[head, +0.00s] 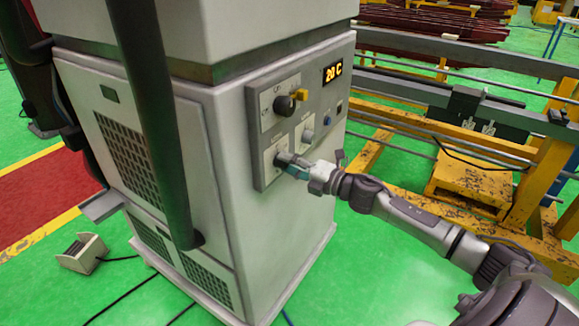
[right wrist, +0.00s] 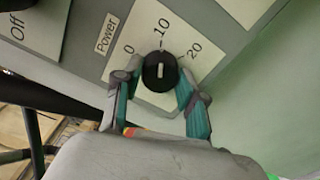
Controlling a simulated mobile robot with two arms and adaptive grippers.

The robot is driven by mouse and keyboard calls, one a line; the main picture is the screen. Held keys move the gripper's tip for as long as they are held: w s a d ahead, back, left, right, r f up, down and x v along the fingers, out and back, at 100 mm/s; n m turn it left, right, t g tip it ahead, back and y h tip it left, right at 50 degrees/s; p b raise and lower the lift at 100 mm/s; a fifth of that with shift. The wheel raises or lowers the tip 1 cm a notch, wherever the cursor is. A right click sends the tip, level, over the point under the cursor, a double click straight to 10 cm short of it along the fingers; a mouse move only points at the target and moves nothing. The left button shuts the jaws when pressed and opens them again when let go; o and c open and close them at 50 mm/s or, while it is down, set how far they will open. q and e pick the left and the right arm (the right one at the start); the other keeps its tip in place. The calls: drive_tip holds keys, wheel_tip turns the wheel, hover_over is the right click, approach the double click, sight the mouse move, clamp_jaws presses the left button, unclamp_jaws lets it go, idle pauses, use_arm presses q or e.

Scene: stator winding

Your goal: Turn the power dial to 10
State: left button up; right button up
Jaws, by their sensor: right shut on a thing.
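The power dial (right wrist: 160,72) is a round black knob on a light panel labelled Power, with marks 0, 10 and 20. Its short white line stands upright in the right wrist view and roughly lines up with the tick at 10. My right gripper (right wrist: 159,85) has its two teal-padded fingers closed around the dial, one on each side. My left gripper is not in view.
The panel is on a tall grey cabinet (head: 228,150). A smaller knob (head: 307,136) is close to my gripper. Yellow-framed machinery (head: 470,185) stands at right.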

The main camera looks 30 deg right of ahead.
drive_tip(key=shift+f, duration=0.1)
idle(0.4)
drive_tip(key=o, duration=1.1)
drive_tip(key=shift+o, duration=0.2)
drive_tip(key=v, duration=1.2)
